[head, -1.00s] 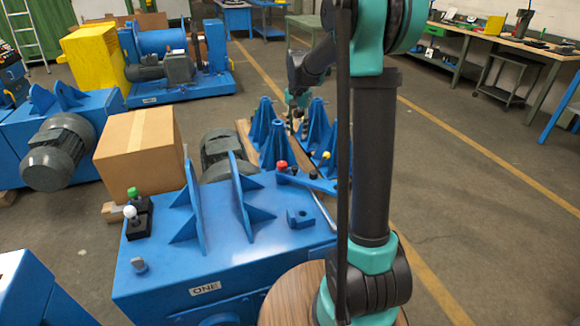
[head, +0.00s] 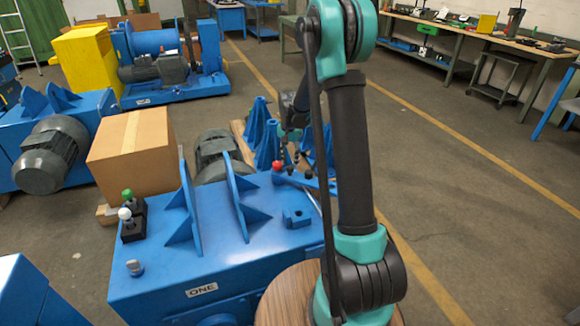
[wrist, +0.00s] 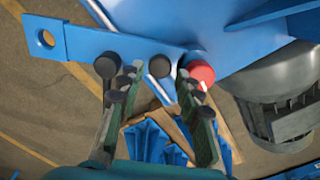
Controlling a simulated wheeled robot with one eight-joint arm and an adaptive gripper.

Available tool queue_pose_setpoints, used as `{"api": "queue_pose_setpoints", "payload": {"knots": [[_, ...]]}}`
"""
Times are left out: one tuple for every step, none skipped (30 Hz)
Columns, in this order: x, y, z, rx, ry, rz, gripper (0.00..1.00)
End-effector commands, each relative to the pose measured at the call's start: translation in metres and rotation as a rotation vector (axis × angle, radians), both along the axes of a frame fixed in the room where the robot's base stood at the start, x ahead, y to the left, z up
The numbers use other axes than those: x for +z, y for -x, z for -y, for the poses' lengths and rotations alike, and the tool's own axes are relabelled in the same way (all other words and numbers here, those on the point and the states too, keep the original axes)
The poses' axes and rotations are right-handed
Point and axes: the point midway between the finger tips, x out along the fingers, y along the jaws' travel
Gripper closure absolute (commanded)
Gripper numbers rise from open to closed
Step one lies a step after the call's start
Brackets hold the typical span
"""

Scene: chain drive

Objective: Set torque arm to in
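The torque arm is probably the flat blue bar (wrist: 85,43) with a hole at its left end in the wrist view; in the head view the bar (head: 306,181) lies at the far right corner of the blue machine. The red knob (head: 277,167) also shows in the head view. My gripper (wrist: 158,75) is open above the bar, its fingertips on either side of the middle black knob. I cannot tell whether they touch it. My arm partly hides the bar in the head view.
The blue machine (head: 215,265) has upright ribbed plates and a small blue block (head: 297,218) on top. A grey motor (wrist: 285,105) sits beside the bar. Blue conical stands (head: 262,125) are behind. A cardboard box (head: 133,155) stands left.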

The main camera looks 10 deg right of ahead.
Motion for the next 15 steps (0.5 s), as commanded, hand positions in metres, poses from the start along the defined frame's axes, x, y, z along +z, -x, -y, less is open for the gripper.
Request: {"api": "queue_pose_setpoints", "payload": {"knots": [[-0.008, 0.0, 0.0, 0.0, 0.0, 0.0, 0.65], [-0.012, 0.0, 0.0, 0.0, 0.0, 0.0, 0.65], [-0.017, 0.0, 0.0, 0.0, 0.0, 0.0, 0.65], [-0.02, 0.0, 0.0, 0.0, 0.0, 0.0, 0.65], [-0.022, 0.0, 0.0, 0.0, 0.0, 0.0, 0.65], [-0.025, 0.0, 0.0, 0.0, 0.0, 0.0, 0.65], [-0.027, 0.0, 0.0, 0.0, 0.0, 0.0, 0.65], [-0.029, 0.0, 0.0, 0.0, 0.0, 0.0, 0.65], [-0.03, 0.0, 0.0, 0.0, 0.0, 0.0, 0.65], [-0.031, 0.0, 0.0, 0.0, 0.0, 0.0, 0.65], [-0.032, 0.0, 0.0, 0.0, 0.0, 0.0, 0.65], [-0.032, 0.0, 0.0, 0.0, 0.0, 0.0, 0.65], [-0.032, 0.0, 0.0, 0.0, 0.0, 0.0, 0.65], [-0.032, 0.0, 0.0, 0.0, 0.0, 0.0, 0.65], [-0.032, 0.0, 0.0, 0.0, 0.0, 0.0, 0.65]]}}
